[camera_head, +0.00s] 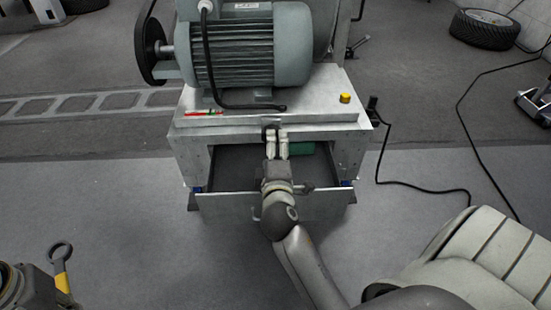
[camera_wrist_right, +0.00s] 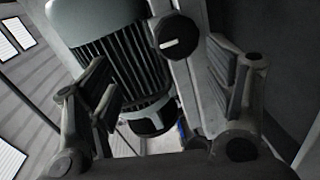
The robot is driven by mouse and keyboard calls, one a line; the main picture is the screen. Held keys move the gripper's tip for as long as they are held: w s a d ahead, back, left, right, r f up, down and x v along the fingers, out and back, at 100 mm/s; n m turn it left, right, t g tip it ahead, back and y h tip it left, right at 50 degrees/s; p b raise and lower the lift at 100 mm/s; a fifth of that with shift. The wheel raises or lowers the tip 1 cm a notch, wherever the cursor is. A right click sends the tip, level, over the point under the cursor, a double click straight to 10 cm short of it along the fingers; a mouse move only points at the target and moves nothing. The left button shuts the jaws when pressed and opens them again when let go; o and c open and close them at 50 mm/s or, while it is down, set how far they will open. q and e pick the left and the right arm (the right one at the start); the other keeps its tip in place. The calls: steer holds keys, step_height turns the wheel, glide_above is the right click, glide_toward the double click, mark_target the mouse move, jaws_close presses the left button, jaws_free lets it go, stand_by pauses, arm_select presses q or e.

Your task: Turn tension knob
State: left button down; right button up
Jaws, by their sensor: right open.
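The tension knob (camera_wrist_right: 178,38) is a round black knob with a white pointer mark. It sits on a pale metal panel in the right wrist view. My right gripper (camera_wrist_right: 158,56) is open, with one finger on each side of that view; the knob appears between them, closer to the right finger. I see no contact with it. In the head view my right gripper (camera_head: 276,137) reaches over the open drawer to the front edge of the machine base (camera_head: 310,108), and largely hides the knob there. My left gripper is not in view.
A large grey motor (camera_head: 250,50) with a black cable stands on the base. A yellow button (camera_head: 345,98) is on top. A wheel (camera_head: 485,28) lies at the back right.

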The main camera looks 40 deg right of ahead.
steer(key=shift+v, duration=1.45)
steer(key=shift+f, duration=0.2)
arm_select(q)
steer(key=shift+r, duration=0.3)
